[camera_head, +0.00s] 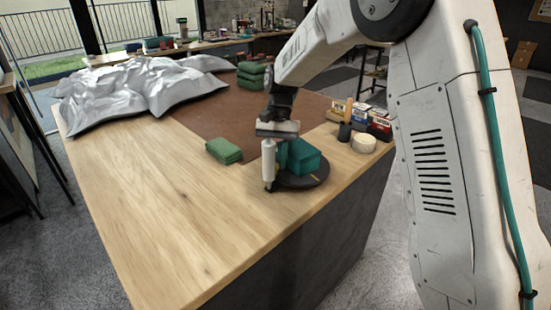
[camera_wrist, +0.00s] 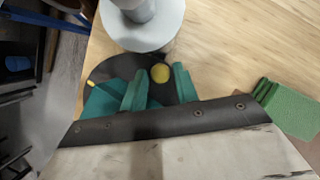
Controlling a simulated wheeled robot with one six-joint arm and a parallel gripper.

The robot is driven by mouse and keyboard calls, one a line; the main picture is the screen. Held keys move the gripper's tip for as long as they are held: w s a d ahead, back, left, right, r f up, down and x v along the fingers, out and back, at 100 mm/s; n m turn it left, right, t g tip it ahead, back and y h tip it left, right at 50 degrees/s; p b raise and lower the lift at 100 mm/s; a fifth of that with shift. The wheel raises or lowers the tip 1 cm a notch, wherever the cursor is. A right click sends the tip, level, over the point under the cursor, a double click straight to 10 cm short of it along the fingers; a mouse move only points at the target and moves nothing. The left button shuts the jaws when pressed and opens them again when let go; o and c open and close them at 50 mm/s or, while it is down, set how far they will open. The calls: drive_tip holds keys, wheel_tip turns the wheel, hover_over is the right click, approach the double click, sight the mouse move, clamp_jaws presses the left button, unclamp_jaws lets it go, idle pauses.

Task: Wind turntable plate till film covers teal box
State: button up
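The dark round turntable plate (camera_head: 316,181) lies near the table's right front edge. The teal box (camera_head: 306,157) sits on it; in the wrist view part of the box (camera_wrist: 103,104) shows left of my fingers. A white upright film roll (camera_head: 268,158) stands at the plate's left; its pale flange (camera_wrist: 150,38) shows at the top of the wrist view. I cannot make out film on the box. My gripper (camera_head: 281,153) points down over the plate with teal fingers apart. In the wrist view, a yellow round knob (camera_wrist: 160,73) shows between the fingertips (camera_wrist: 160,85), with gaps on both sides.
A green cloth stack (camera_head: 224,151) lies left of the plate. Small boxes (camera_head: 357,113), a dark bottle (camera_head: 345,132) and a cream round tub (camera_head: 364,143) stand to the right. Grey crumpled sheeting (camera_head: 140,88) lies at the back left. The front left tabletop (camera_head: 160,200) is clear.

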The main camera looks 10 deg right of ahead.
drive_tip(key=v, duration=0.7)
drive_tip(key=shift+r, duration=0.25)
drive_tip(key=shift+o, duration=1.4)
drive_tip(key=shift+d+m, duration=0.15)
drive_tip(key=shift+m, duration=0.15)
drive_tip(key=f+m, duration=0.1)
drive_tip(key=f, duration=0.1)
drive_tip(key=s+f+m+y, duration=0.1)
drive_tip(key=f, duration=0.2)
drive_tip(key=s+a+f+m+t, duration=0.1)
drive_tip(key=f+m, duration=0.1)
drive_tip(key=shift+s+f+y, duration=0.2)
drive_tip(key=shift+s+y, duration=0.05)
drive_tip(key=shift+y, duration=0.05)
clamp_jaws()
drive_tip(key=shift+s+d+n, duration=0.15)
drive_tip(key=shift+s+n, duration=0.35)
drive_tip(key=shift+n, duration=0.3)
